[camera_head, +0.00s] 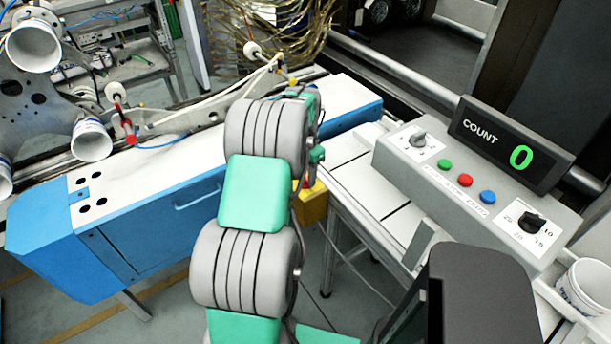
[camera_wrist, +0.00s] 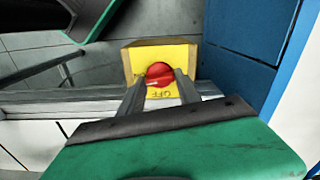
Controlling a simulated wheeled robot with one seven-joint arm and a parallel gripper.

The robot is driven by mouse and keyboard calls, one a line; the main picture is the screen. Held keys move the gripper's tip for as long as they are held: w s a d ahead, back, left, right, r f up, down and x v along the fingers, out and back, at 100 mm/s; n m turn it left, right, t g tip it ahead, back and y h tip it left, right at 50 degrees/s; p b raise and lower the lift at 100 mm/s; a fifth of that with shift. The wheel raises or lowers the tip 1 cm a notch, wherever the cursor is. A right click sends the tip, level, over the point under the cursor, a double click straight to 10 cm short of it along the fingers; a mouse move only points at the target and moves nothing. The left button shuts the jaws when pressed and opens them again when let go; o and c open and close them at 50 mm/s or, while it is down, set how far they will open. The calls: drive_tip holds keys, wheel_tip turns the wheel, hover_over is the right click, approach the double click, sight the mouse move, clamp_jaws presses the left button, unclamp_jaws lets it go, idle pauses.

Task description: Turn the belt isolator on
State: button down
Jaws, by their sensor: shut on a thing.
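The belt isolator is a yellow box (camera_wrist: 187,56) with a round red knob (camera_wrist: 159,72) on its face. In the wrist view the word OFF stands upside down on the yellow face below the knob. My gripper (camera_wrist: 160,82) is shut on the red knob, with one finger on each side of it. A small pale mark shows on the knob, but its exact setting is hard to read. In the head view the yellow box (camera_head: 313,208) is partly hidden behind my arm, and my gripper's fingers are hidden there.
A grey control console (camera_head: 465,185) with a COUNT display (camera_head: 505,145) reading 0, three buttons and two dials stands on the right. A blue and white machine (camera_head: 150,215) lies on the left. A white cup (camera_head: 583,287) stands at the lower right.

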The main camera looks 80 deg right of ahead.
sight(306, 177)
drive_tip(key=shift+m, duration=0.9)
drive_tip(key=shift+d+r, duration=0.1)
drive_tip(key=c, duration=0.8)
unclamp_jaws()
drive_tip(key=shift+c, duration=0.2)
wheel_tip(306, 177, up, 8)
drive_tip(key=shift+f+b, duration=0.15)
drive_tip(key=shift+b, duration=0.35)
